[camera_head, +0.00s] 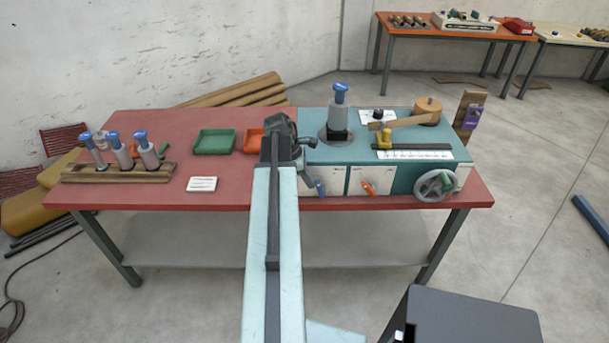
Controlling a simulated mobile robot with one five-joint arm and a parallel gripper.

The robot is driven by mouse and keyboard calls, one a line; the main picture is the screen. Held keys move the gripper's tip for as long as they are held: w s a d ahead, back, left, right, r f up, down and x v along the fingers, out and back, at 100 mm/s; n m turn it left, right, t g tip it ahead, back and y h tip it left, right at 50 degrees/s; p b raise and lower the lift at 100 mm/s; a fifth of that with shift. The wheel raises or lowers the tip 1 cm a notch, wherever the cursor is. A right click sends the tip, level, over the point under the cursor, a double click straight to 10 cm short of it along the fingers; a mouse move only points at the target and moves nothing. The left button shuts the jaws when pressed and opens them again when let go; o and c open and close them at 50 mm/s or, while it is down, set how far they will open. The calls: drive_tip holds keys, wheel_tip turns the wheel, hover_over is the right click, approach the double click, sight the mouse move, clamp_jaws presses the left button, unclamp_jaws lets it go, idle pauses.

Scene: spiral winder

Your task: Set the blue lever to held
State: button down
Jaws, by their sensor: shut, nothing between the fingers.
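The blue lever (320,187) is a small blue handle on the front face of the teal winder (352,154), at its left end. It looks tilted, with its lower end to the right. The label beside it is too small to read. My gripper (307,178) is shut and empty, just left of the blue lever. I cannot tell whether it touches the lever. My arm hides the winder's left edge.
An orange lever (369,188) sits right of the blue one, and a grey handwheel (435,186) further right. A bottle-like spool (338,112) and a wooden arm (408,121) stand on top. Green tray (214,142) and rack (118,174) lie left.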

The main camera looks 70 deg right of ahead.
sight(321, 185)
drive_tip(key=s+t+p, duration=0.1)
drive_tip(key=s+r+t+y+p, duration=0.1)
drive_tip(key=shift+s+d+t, duration=0.2)
drive_tip(key=shift+d+t, duration=0.2)
drive_tip(key=shift+s+d+t+y, duration=0.25)
drive_tip(key=shift+s+t+y, duration=0.05)
drive_tip(key=shift+s+t, duration=0.65)
drive_tip(key=shift+s+d, duration=0.3)
drive_tip(key=shift+s, duration=0.65)
